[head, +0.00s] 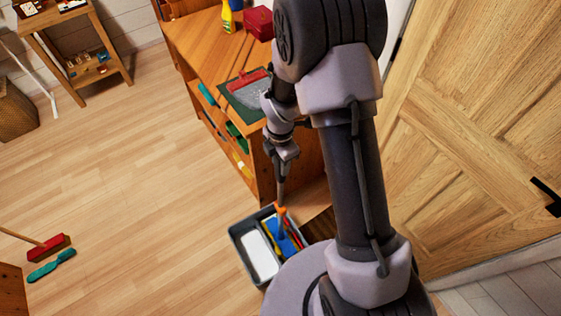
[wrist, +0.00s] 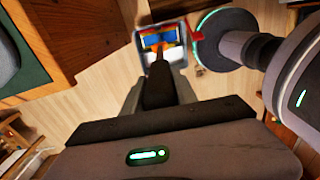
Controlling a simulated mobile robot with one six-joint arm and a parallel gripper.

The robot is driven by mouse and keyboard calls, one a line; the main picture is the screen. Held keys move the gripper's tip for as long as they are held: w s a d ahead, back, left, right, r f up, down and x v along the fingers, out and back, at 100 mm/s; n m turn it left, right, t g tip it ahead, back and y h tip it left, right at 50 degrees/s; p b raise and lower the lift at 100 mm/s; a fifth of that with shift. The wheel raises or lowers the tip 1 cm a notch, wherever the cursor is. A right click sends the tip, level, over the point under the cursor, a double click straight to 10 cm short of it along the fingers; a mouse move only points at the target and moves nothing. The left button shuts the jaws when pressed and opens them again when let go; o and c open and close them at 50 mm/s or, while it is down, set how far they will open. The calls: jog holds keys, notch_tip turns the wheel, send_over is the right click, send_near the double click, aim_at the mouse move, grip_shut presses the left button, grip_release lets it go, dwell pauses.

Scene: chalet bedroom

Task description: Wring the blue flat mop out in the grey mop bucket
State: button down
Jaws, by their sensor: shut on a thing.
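The grey mop bucket (head: 236,247) stands on the floor beside my base; it also shows in the wrist view (wrist: 140,64). One compartment shows a white surface; the other holds blue, yellow and red parts. My gripper (head: 282,163) is above the bucket, shut on the upright handle of the blue flat mop (head: 281,190). The mop has an orange collar low on its handle, and its blue head is down in or over the coloured compartment. I cannot tell if it touches the bottom. In the wrist view my gripper (wrist: 160,75) points down at the bucket.
A wooden shelf unit (head: 205,45) with a green mat (head: 236,98) and red dustpan (head: 246,80) stands close behind the bucket. A wooden door (head: 480,120) is at right. A red brush (head: 50,246) and teal brush (head: 52,265) lie left. The middle floor is clear.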

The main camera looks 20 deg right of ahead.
jog(key=shift+f+b, duration=0.3)
jog(key=shift+f, duration=0.1)
jog(key=c, duration=0.9)
grip_release()
